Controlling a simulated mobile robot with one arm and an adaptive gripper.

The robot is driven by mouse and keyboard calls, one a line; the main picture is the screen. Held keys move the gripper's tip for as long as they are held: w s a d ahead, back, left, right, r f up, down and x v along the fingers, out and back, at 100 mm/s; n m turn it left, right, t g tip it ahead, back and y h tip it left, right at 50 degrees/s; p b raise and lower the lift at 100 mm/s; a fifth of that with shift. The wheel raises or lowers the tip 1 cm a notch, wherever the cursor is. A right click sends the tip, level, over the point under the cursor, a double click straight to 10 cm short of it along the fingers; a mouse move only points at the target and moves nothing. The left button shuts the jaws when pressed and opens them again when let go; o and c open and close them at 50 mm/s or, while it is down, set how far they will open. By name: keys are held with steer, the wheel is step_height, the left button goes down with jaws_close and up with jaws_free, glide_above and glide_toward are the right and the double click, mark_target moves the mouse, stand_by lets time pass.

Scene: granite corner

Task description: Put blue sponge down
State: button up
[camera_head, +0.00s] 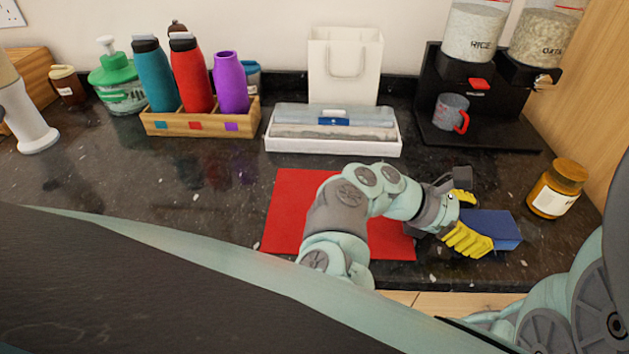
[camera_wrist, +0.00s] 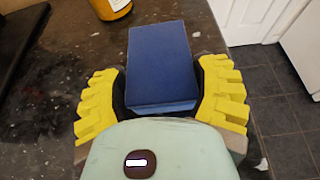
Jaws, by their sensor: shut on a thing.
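The blue sponge (camera_head: 494,228) is a plain blue block near the right front of the dark granite counter. My gripper (camera_head: 464,218), with yellow ribbed fingers, reaches in from the left and is shut on one end of it. In the wrist view the sponge (camera_wrist: 160,68) sits between the two yellow fingers of my gripper (camera_wrist: 162,100), one on each side. The sponge's far end sticks out beyond the fingers. It is at or just above the counter; I cannot tell whether it touches.
A red mat (camera_head: 285,215) lies under my arm. An amber jar (camera_head: 558,189) stands just beyond the sponge at right. A dispenser with a grey mug (camera_head: 451,112), a white tray (camera_head: 333,146) and a wooden bottle rack (camera_head: 200,127) stand behind. The counter's front edge is close.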

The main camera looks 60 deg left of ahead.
steer(key=shift+f+b, duration=0.25)
steer(key=shift+b, duration=0.15)
steer(key=o, duration=1)
steer(key=shift+r, duration=0.1)
steer(key=shift+r+p, duration=0.25)
steer(key=shift+p, duration=0.2)
steer(key=shift+s+a, duration=0.25)
steer(key=b+v, duration=0.3)
steer(key=v, duration=0.7)
steer(key=shift+s+a+r, duration=0.3)
steer(key=shift+s+a, duration=0.1)
steer(key=shift+s, duration=0.15)
